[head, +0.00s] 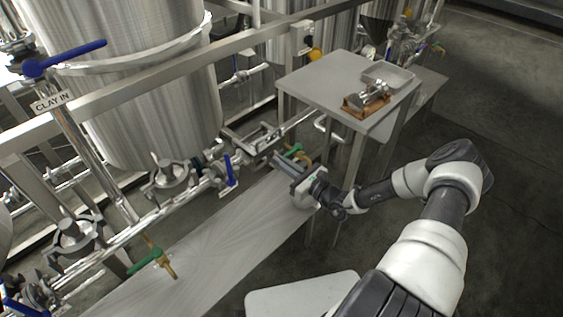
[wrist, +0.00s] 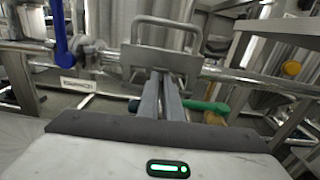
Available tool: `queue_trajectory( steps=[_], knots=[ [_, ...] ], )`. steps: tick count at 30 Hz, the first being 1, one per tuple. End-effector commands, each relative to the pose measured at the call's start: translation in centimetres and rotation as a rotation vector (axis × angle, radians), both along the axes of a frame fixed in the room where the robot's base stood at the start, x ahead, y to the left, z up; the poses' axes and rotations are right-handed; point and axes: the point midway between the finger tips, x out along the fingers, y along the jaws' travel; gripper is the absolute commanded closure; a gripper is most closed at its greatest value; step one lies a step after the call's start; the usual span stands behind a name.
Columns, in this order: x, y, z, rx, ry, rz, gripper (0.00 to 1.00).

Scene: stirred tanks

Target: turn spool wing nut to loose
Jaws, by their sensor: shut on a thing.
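The spool (head: 248,138) is a steel pipe section with a frame-like handle, low beside the big tank. In the wrist view its handle and plate (wrist: 161,57) stand straight ahead of the fingers. My gripper (head: 278,160) reaches it from the right side of the picture, above the bench. In the wrist view the two grey fingers of my gripper (wrist: 161,78) are close together, with their tips at the lower edge of the plate. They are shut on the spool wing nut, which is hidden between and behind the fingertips. I cannot see which way its wings lie.
A green-handled valve (head: 293,150) is close beside my fingers and shows right of them in the wrist view (wrist: 207,106). A blue valve lever (head: 229,170) stands to the left. A steel table (head: 310,82) with a tray is behind my forearm.

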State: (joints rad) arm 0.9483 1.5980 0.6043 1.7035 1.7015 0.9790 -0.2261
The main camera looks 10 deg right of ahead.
Motion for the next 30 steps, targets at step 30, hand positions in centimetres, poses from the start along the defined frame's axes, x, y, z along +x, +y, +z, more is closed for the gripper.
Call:
queue_trajectory(
  steps=[30],
  knots=[
    [-1.0, 1.5, -0.5, -0.668, -0.447, 0.000, 1.00]
  ],
)
